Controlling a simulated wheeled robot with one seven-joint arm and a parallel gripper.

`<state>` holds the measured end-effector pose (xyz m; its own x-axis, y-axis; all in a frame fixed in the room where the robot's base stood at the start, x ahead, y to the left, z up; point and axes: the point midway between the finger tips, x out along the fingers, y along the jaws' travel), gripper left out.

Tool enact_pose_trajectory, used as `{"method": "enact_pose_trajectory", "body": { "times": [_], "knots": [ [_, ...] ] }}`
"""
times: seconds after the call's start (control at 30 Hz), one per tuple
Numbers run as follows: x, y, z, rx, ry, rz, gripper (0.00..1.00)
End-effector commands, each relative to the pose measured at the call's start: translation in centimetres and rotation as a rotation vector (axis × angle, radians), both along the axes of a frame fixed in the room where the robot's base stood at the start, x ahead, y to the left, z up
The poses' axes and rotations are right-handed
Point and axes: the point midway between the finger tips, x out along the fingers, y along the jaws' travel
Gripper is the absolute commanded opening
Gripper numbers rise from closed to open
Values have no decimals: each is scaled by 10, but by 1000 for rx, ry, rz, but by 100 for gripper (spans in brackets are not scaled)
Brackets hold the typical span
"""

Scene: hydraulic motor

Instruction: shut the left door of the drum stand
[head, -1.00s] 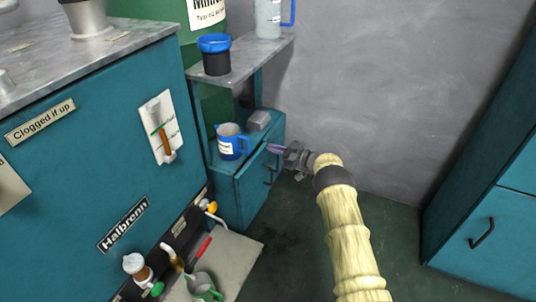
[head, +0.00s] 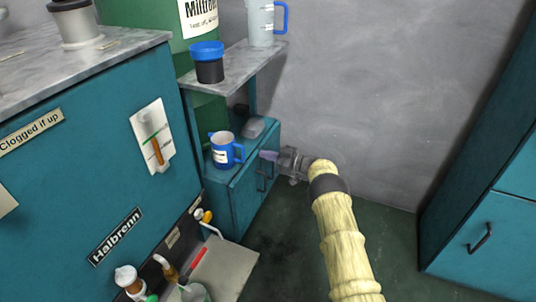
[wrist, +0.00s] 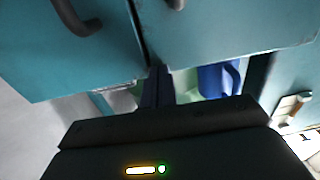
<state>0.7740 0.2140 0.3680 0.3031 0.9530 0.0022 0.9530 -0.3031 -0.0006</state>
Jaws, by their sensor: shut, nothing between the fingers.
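The drum stand (head: 224,196) is a teal cabinet with a grey shelf above it. Its left door (head: 246,203) looks about in line with the front, but I cannot tell if it is fully shut. In the wrist view, the left door (wrist: 235,28) is the panel on the right, and the right door (wrist: 70,60) is on the left, with a narrow dark gap between them. My gripper (head: 268,155) is shut and empty at the upper edge of the doors. Its fingers (wrist: 158,85) show below that gap; contact is unclear.
A blue-lidded jar (head: 208,62) stands on the shelf (head: 250,64). A large teal cabinet (head: 80,170) is at left, another (head: 485,235) at right.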

Motion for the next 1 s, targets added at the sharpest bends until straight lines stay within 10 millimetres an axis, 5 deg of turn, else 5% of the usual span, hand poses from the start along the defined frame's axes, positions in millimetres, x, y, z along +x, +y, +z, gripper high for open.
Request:
{"method": "enact_pose_trajectory", "body": {
  "times": [0.63,1.0],
  "knots": [
    [-34,-115,3,-5,4,-11,0],
    [-40,-131,-2,-5,2,-8,0]
  ]
}}
